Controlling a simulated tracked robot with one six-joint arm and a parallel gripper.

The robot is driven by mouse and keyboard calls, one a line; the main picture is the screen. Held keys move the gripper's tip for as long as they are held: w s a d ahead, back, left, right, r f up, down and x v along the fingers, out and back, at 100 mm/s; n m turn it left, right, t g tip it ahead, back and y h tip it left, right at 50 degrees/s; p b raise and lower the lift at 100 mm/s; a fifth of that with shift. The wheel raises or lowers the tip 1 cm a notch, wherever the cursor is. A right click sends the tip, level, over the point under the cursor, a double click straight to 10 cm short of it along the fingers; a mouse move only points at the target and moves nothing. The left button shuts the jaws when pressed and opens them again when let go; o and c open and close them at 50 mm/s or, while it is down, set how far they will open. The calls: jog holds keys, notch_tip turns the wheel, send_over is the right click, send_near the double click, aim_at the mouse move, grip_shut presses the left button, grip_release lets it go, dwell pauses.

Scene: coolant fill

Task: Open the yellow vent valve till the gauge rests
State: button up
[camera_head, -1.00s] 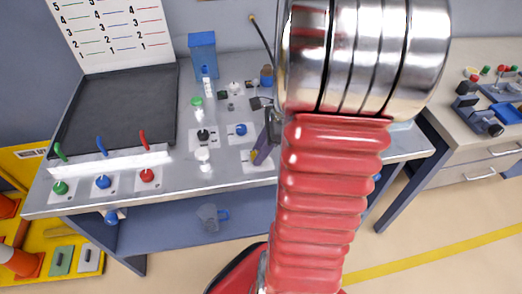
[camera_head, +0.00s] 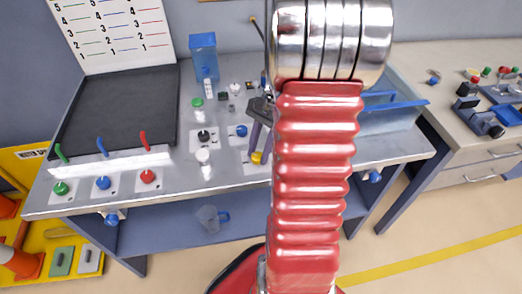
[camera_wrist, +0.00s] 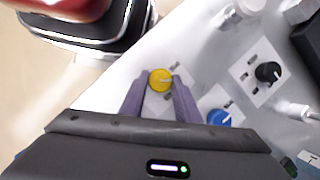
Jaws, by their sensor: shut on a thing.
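The yellow vent valve knob (camera_wrist: 160,80) sits on a pale plate on the bench top, with a white line across its top. It also shows in the head view (camera_head: 257,158), partly behind my fingers. My gripper (camera_wrist: 160,83) has its two purple fingers on either side of the knob and is shut on it. In the head view my gripper (camera_head: 255,155) reaches down to the bench just left of my red arm. I cannot make out a gauge in either view; my arm hides part of the bench.
A blue knob (camera_head: 241,130) and a black knob (camera_head: 204,135) sit close to the left of my gripper. A clear tank (camera_head: 395,115) with a blue rim stands to the right of my arm. Green, blue and red levers stand at the left.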

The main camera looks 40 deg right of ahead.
jog(key=n, duration=0.2)
jog(key=n+g, duration=0.1)
jog(key=n, duration=0.1)
jog(key=n+g, duration=0.1)
jog(key=n, duration=0.1)
jog(key=shift+a+f+h, duration=0.1)
jog(key=shift+a+h, duration=0.15)
jog(key=shift+h, duration=0.05)
jog(key=o, duration=1)
jog(key=shift+o, duration=0.2)
jog(key=shift+d, duration=0.1)
jog(key=shift+w+r, duration=0.15)
jog(key=shift+r, duration=0.05)
jog(key=shift+d+r, duration=0.15)
jog(key=shift+r, duration=0.05)
jog(key=v, duration=1.3)
jog(key=shift+w, duration=0.2)
